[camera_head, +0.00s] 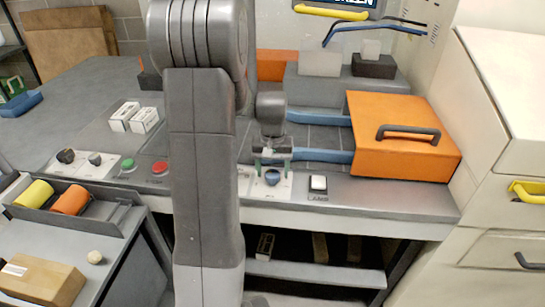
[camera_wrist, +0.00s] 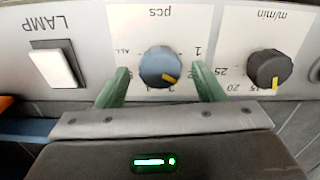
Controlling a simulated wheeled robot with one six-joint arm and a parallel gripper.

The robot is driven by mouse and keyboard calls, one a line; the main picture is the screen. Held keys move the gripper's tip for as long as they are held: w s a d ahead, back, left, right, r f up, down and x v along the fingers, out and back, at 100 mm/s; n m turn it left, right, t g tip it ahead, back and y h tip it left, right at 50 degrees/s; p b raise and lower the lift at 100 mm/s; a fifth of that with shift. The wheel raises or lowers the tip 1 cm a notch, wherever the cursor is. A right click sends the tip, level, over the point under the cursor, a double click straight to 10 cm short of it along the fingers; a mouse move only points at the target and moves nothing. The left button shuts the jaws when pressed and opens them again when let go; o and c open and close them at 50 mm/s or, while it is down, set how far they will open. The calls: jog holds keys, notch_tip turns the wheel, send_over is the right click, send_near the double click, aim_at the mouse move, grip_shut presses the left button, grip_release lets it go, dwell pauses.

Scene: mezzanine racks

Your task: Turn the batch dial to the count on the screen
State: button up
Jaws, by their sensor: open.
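The batch dial is a blue knob marked "pcs" (camera_wrist: 158,66), upside down in the wrist view. Its yellow mark points to the lower right, towards a partly hidden figure that looks like 2. A "1" is at its right and "ALL" at its left. In the head view the dial (camera_head: 272,178) is at the desk's front edge. My gripper (camera_wrist: 160,72) is open, with one green finger on each side of the dial and gaps between; it also shows in the head view (camera_head: 272,158). The screen (camera_head: 352,4) is cut off at the top; only "REEN" reads, no count.
A black "m/min" knob (camera_wrist: 268,68) is right of the dial in the wrist view, and a white LAMP switch (camera_wrist: 57,66) left. An orange box (camera_head: 395,140) with a dark handle stands right of my gripper. Green (camera_head: 127,165) and red (camera_head: 160,168) buttons are at left.

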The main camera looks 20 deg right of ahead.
aim_at(272, 173)
notch_tip(272, 173, up, 13)
jog(key=shift+r, duration=0.2)
jog(key=shift+f, duration=0.1)
dwell(0.5)
notch_tip(272, 173, down, 14)
jog(key=shift+r, duration=0.1)
dwell(0.3)
jog(key=shift+r, duration=0.1)
